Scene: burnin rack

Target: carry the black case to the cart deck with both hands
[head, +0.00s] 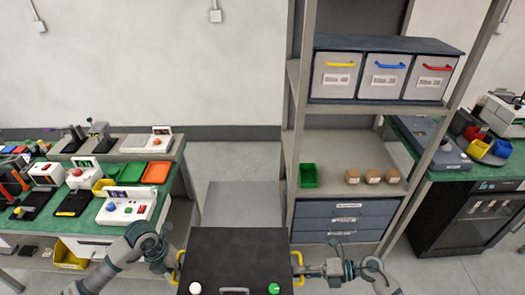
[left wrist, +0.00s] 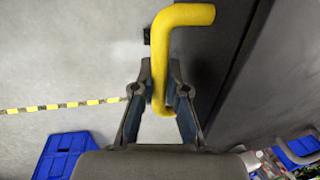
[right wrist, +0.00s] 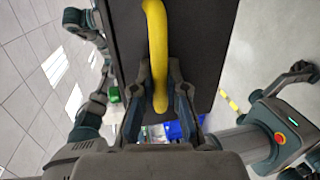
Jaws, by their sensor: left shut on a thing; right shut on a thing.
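The black case (head: 238,258) is at the bottom middle of the head view, between my two grippers, with a yellow handle on each side. My left gripper (head: 174,268) is shut on the left yellow handle (left wrist: 182,15), its fingers on either side of the bar in the left wrist view (left wrist: 160,95). My right gripper (head: 302,270) is shut on the right yellow handle (right wrist: 155,40), which also shows between its fingers in the right wrist view (right wrist: 160,90). The case's underside is hidden in the head view.
A grey shelf rack (head: 345,150) stands ahead on the right with labelled bins, a green bin (head: 309,175) and small brown boxes. A green-topped bench (head: 75,215) with devices is at left. Another bench (head: 425,135) is at right.

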